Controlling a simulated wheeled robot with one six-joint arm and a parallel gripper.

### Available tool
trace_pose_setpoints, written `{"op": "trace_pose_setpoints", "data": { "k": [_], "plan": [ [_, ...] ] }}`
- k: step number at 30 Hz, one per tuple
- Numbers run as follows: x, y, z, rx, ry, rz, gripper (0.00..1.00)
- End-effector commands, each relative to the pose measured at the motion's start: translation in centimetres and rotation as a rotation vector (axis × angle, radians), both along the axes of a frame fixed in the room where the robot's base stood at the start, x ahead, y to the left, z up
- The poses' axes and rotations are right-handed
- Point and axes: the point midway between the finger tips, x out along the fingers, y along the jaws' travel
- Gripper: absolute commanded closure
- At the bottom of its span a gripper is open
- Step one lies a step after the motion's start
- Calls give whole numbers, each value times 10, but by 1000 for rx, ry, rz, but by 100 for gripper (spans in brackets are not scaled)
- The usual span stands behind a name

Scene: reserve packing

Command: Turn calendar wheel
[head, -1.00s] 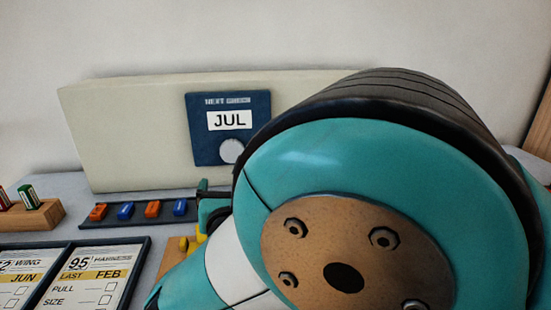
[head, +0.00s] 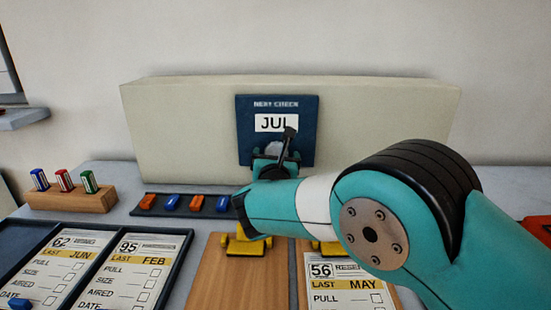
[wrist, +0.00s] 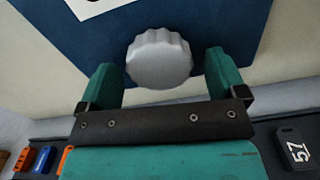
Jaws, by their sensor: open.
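The calendar is a dark blue panel (head: 308,146) on the front of a cream box, headed "NEXT CHECK". Its white window (head: 270,123) reads "JUL". A grey, scalloped wheel (wrist: 159,60) sits below the window; in the head view it is partly hidden by my gripper (head: 275,155). In the wrist view my gripper (wrist: 162,82) is open, its two teal fingers to the left and right of the wheel's lower part, with a gap on each side. I see no contact with the wheel.
A dark tray (head: 187,212) of orange and blue pieces lies left of my arm. A wooden block (head: 75,201) holds several coloured tags. Cards lie in front, and yellow clips (head: 248,246) sit on wooden boards. A black tag marked 57 (wrist: 296,151) lies lower right in the wrist view.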

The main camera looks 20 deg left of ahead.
Motion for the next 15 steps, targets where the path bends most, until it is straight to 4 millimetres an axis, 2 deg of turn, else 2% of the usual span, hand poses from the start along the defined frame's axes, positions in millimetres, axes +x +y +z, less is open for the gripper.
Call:
{"op": "trace_pose_setpoints", "data": {
  "k": [4,10,15],
  "plan": [
    [0,0,0,0,0,0,12],
    [0,0,0,0,0,0,58],
    [-1,2,0,4,1,2,58]
  ]
}}
